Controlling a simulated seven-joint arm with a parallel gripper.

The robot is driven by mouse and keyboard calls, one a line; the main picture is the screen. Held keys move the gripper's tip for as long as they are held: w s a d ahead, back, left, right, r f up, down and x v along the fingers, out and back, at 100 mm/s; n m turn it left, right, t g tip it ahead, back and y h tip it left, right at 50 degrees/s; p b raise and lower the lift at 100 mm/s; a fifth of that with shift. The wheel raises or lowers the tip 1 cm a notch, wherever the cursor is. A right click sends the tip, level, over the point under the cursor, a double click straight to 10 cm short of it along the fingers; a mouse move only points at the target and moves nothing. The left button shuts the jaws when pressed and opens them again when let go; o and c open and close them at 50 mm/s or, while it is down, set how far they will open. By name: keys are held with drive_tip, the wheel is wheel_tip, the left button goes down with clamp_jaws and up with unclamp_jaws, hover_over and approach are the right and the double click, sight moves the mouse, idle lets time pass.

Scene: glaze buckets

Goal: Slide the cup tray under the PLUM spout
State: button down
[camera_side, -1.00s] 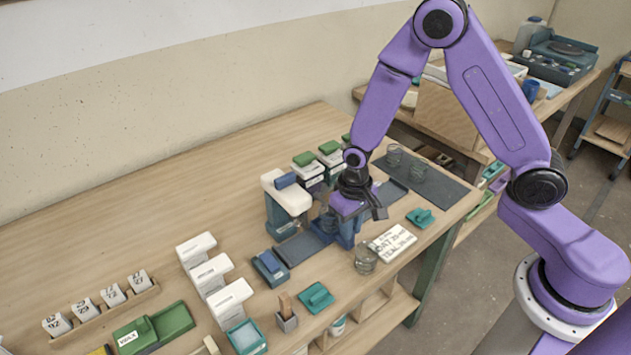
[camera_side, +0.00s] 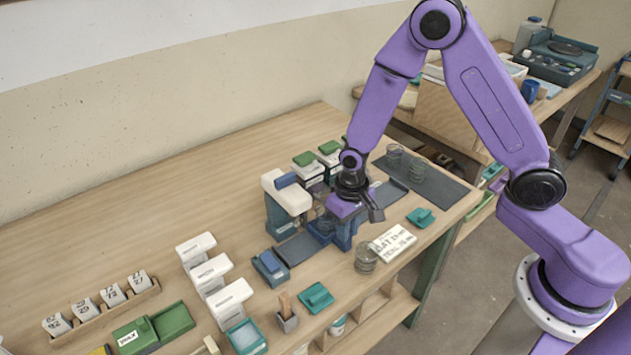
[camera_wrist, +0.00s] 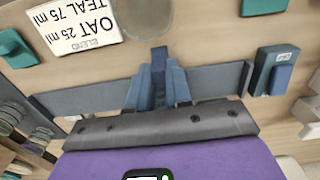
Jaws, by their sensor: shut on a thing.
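My gripper (camera_side: 358,208) is shut on the blue cup tray (camera_side: 345,236), low over the dark rail (camera_side: 296,250). In the wrist view the tray (camera_wrist: 150,88) shows just beyond my gripper's grey jaw (camera_wrist: 160,128), straddling the rail (camera_wrist: 95,98), which runs out to both sides. A clear cup (camera_side: 326,223) seems to stand at the tray, partly hidden. A white-topped dispenser (camera_side: 287,194) stands to the left. Green-lidded dispensers (camera_side: 330,148) stand behind my gripper. I cannot read any spout label, so I cannot tell which is PLUM.
A recipe card (camera_side: 392,242) lies in front, with a loose glass (camera_side: 366,260) beside it. A blue block (camera_side: 270,268) stands at the rail's left end. The table's back left is clear.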

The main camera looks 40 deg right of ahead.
drive_tip(key=shift+w, duration=0.1)
drive_tip(key=c, duration=1.1)
unclamp_jaws()
drive_tip(key=shift+r, duration=0.1)
drive_tip(key=shift+r, duration=3.35)
drive_tip(key=shift+r, duration=0.1)
